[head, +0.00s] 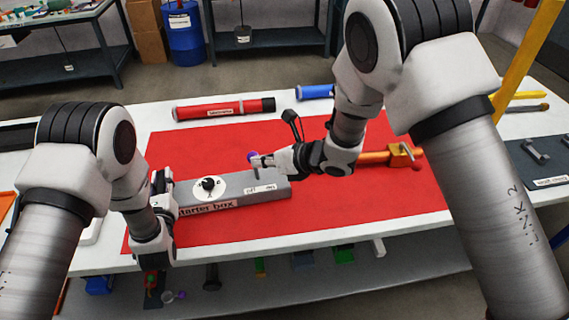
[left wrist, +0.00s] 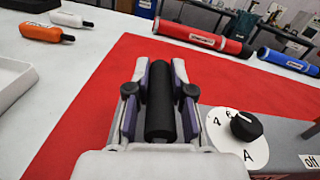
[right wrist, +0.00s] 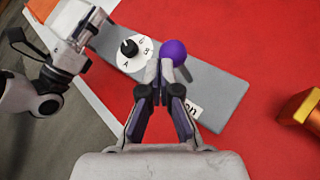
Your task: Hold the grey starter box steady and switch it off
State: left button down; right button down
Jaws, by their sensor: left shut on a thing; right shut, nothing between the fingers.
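The grey starter box (head: 235,185) lies on the red mat. My left gripper (left wrist: 160,75) is shut on a black cylindrical handle (left wrist: 160,110) at the box's left end. My right gripper (right wrist: 160,70) is shut and empty above the box, fingertips beside the purple knob; I cannot tell whether they touch.
A red tube (head: 225,109) and a blue tube (head: 315,91) lie behind the mat (head: 350,215). An orange fitting (head: 385,156) lies on the mat, right of my right gripper. The mat's front right is clear. A dark tray (head: 540,160) is at the right.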

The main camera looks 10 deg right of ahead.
jog(key=shift+a, duration=1.4)
dwell(1.0)
jog(key=shift+r, duration=0.75)
jog(key=shift+s, duration=0.1)
